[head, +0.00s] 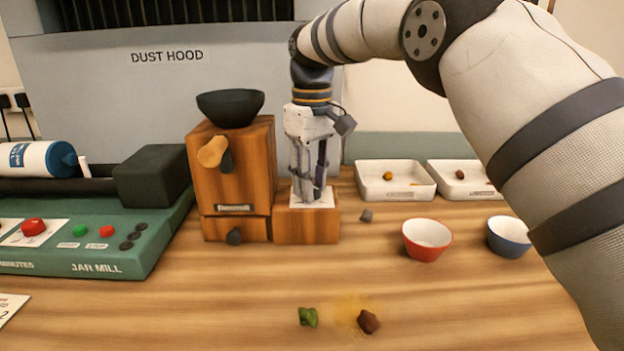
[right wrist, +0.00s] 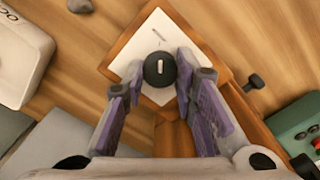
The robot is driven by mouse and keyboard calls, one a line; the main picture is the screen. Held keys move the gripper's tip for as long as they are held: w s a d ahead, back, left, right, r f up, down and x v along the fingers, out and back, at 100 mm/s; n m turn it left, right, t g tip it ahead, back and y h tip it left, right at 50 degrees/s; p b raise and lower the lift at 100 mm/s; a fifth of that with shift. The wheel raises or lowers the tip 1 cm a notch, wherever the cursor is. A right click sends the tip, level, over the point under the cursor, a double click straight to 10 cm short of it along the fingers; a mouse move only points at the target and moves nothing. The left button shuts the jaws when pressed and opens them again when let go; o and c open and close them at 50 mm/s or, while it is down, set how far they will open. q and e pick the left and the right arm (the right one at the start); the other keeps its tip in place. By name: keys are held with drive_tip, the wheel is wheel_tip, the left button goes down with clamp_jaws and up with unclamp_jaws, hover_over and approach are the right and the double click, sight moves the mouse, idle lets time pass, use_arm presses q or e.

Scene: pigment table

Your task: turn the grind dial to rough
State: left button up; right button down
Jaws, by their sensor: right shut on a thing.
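The grind dial (right wrist: 160,70) is a round black knob with a white pointer line, on a white plate (right wrist: 150,24) atop a small wooden block (head: 307,228). The block stands against the right of the wooden grinder (head: 257,165). My right gripper (head: 312,196) points straight down over the block and is shut on the dial, a finger on either side in the right wrist view (right wrist: 160,72). The pointer runs roughly up and down in that view, toward a small dark mark on the plate. The plate's lettering is unreadable. The dial is hidden in the head view. My left gripper is out of view.
A black bowl (head: 230,108) tops the grinder. The green jar mill (head: 110,268) stands left. Right are two white trays (head: 394,194), a red bowl (head: 426,252), a blue bowl (head: 508,250) and a grey lump (head: 366,215). Green (head: 308,317) and brown (head: 368,321) lumps lie in front.

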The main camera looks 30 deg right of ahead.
drive_tip(key=shift+f+n, duration=0.15)
drive_tip(key=shift+n, duration=0.15)
idle(0.4)
drive_tip(key=c, duration=1.3)
unclamp_jaws()
wheel_tip(320, 180, up, 8)
drive_tip(key=shift+f, duration=0.2)
